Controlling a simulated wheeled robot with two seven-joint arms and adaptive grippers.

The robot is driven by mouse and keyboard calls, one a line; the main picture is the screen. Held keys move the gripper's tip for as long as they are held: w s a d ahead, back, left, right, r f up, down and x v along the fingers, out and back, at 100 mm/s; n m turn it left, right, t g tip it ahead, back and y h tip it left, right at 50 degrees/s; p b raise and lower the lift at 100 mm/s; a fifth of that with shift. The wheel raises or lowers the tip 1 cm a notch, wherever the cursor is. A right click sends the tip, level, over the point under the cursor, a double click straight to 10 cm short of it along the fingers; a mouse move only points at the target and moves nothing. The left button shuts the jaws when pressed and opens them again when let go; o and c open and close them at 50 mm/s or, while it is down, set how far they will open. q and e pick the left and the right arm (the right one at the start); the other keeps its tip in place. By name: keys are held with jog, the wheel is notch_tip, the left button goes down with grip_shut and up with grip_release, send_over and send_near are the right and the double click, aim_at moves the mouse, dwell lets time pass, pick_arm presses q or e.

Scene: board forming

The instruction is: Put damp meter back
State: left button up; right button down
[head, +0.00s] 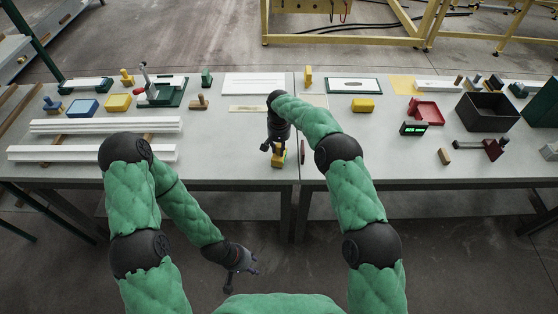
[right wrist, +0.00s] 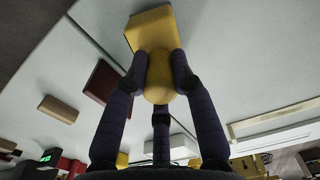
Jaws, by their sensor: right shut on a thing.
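A yellow tool with a block-like base and a rounded knob (head: 277,161), which I take to be the damp meter, is near the front edge of the table, left of the seam. My right gripper (head: 274,146) comes down on it from above. In the right wrist view, the fingers close around the rounded knob (right wrist: 158,90), and the yellow base (right wrist: 150,29) sticks out beyond them. I cannot tell whether the base touches the table. My left gripper (head: 245,268) is empty and low in front of the table, with its fingers spread.
A yellow block (head: 363,105), a green-lit display (head: 413,128), a red tray (head: 426,113) and a black bin (head: 485,111) stand farther right. White strips (head: 105,125) lie left.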

jog(key=shift+f, duration=0.25)
jog(key=c, duration=1)
grip_release()
jog(key=shift+o, duration=0.2)
jog(key=o, duration=0.3)
notch_tip(320, 180, up, 12)
jog(key=shift+f, duration=0.1)
